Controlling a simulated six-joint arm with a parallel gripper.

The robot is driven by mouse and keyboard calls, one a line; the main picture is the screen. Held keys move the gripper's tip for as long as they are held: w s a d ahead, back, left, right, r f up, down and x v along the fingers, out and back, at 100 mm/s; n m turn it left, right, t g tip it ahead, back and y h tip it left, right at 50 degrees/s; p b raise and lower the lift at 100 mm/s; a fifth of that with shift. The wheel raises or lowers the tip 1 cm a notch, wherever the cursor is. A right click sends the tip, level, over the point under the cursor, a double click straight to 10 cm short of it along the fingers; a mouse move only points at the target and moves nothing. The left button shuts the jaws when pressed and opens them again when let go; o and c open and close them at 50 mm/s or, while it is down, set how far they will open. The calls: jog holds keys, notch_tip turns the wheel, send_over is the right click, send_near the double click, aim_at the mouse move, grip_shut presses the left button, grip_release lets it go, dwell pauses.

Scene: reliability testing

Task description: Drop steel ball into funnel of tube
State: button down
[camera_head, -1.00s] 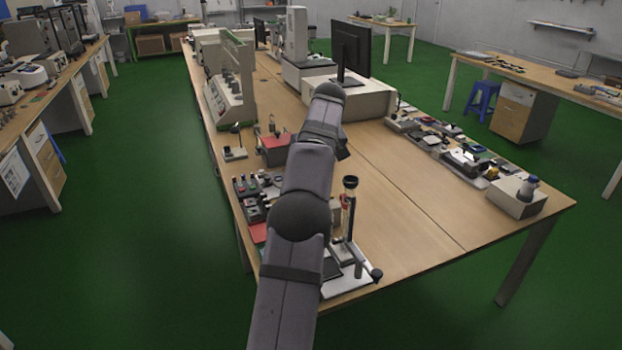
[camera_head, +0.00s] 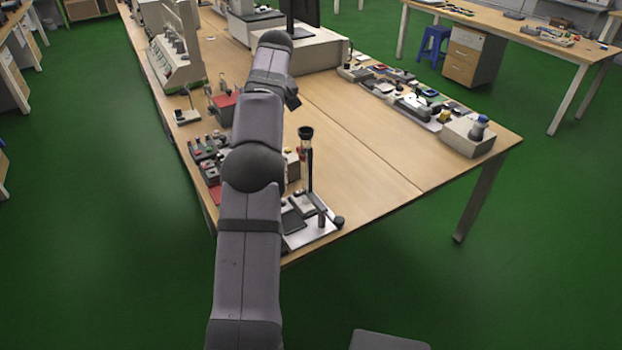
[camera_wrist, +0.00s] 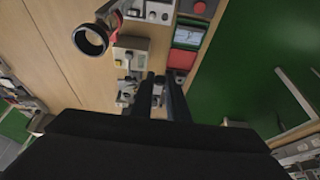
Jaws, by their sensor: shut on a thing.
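The tube (camera_head: 309,170) stands upright on a pale base plate (camera_head: 318,234) near the table's front edge, just right of my arm in the head view. A black funnel (camera_head: 306,132) tops it. In the wrist view the funnel's round mouth (camera_wrist: 90,39) is at upper left, apart from my fingers. My gripper (camera_wrist: 158,90) shows two dark fingers close together over the table, to the right of the funnel. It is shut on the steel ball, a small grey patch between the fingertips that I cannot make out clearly. My arm hides the gripper in the head view.
Small devices (camera_head: 208,150) crowd the table's left edge beside my arm. A monitor (camera_head: 303,12) and a large pale box (camera_head: 310,52) stand farther back. More parts (camera_head: 410,95) and a white box (camera_head: 467,136) line the right edge. The middle tabletop is clear.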

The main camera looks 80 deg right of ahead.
jog(key=shift+r, duration=0.15)
notch_tip(320, 180, up, 9)
jog(key=p, duration=1)
jog(key=m+g+h+p, duration=0.1)
jog(key=m+g+p, duration=0.3)
jog(key=m+p, duration=0.55)
send_over(303, 138)
jog(key=f+m, duration=0.1)
jog(key=f, duration=0.2)
jog(key=shift+d, duration=0.2)
jog(key=shift+d+r+m, duration=0.1)
jog(key=shift+m, duration=0.65)
jog(key=shift+b, duration=0.35)
jog(key=shift+f+b, duration=1.5)
jog(key=shift+f, duration=0.45)
